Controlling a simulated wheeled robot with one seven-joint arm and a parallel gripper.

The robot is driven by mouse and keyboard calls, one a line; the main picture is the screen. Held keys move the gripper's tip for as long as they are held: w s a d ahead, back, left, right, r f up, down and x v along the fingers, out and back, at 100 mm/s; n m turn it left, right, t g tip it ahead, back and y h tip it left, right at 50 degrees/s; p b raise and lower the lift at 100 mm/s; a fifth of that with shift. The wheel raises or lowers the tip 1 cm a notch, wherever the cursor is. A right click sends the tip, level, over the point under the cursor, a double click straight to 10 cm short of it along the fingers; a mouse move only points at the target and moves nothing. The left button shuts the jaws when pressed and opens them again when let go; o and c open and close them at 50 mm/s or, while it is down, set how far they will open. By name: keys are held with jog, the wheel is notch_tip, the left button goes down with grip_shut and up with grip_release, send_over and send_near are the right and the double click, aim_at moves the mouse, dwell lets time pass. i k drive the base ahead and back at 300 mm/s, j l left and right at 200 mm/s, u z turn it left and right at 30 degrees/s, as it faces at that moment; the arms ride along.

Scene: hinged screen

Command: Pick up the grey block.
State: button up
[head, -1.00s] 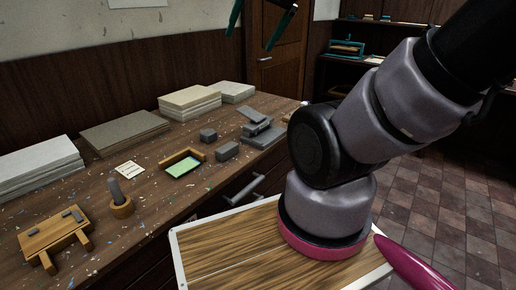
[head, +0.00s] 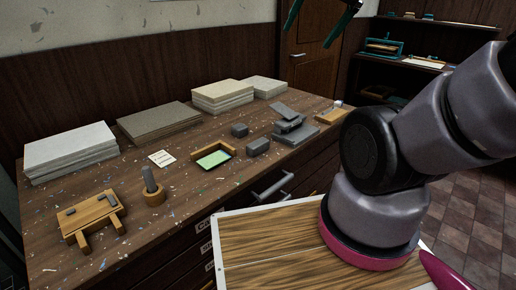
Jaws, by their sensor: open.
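Two small grey blocks lie on the workbench (head: 190,193) in the head view. One grey block (head: 240,130) is a little farther back, and another grey block (head: 257,147) is nearer, just right of a tray with a green panel (head: 213,159). I cannot tell which one the task means. My gripper (head: 318,20) shows only as two teal and dark fingertips at the top edge, spread apart with nothing seen between them. It is apart from both blocks, up and to the right of them in the picture.
A grey hinged device (head: 297,131) stands close right of the blocks. Stacked boards (head: 222,97) line the back. A wooden jig (head: 92,215) and a wooden cup with a grey peg (head: 153,187) are at left. A drawer handle (head: 272,187) sticks out in front.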

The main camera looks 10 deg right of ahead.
aim_at(256, 147)
jog(key=i+l+u, duration=0.15)
jog(key=l+u, duration=0.2)
jog(key=i+l+u, duration=0.1)
jog(key=l+u, duration=0.25)
jog(key=i+l+u, duration=0.1)
jog(key=l+u, duration=0.25)
